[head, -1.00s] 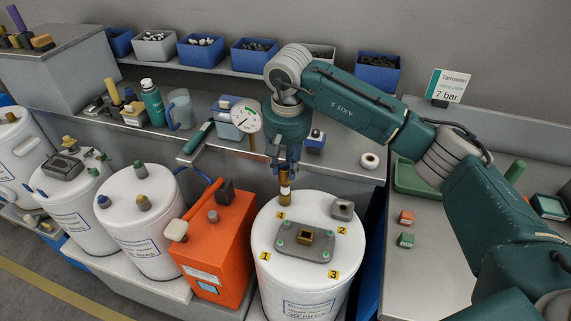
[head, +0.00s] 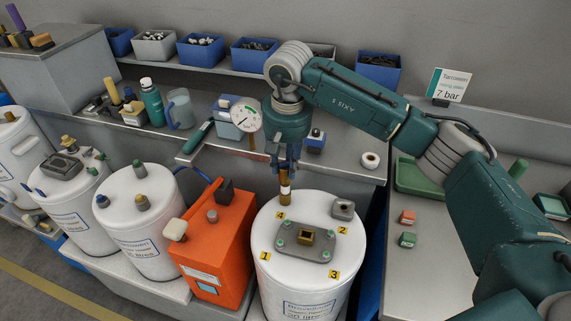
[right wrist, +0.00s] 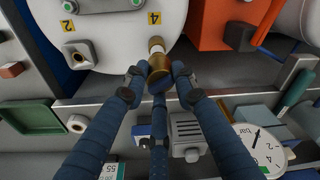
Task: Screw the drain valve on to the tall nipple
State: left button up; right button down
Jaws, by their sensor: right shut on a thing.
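My right gripper (head: 285,163) points straight down over the back left of the near white tank (head: 265,290). It is shut on the brass drain valve (right wrist: 159,70); its fingers (right wrist: 155,82) surround the valve in the right wrist view. The tall nipple (head: 286,199) stands upright on the tank beside the number 4 label, with a white band around it. The valve sits in line with the nipple, end to end. Whether its thread is engaged cannot be told. My left gripper is not in view.
A grey plate (head: 288,248) with a square brass fitting and a grey block (head: 343,209) are on the tank top. An orange box (head: 215,240) stands close on the left. A pressure gauge (head: 246,115) rises from the bench just behind my gripper.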

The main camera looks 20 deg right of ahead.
aim_at(287, 170)
jog(key=shift+f+b, duration=0.8)
jog(key=shift+f, duration=0.15)
jog(key=c, duration=1.3)
grip_release()
jog(key=shift+c, duration=0.2)
jog(key=shift+r, duration=0.1)
notch_tip(287, 170, up, 12)
jog(key=s, duration=0.1)
jog(key=shift+s, duration=0.15)
jog(key=shift+o, duration=0.2)
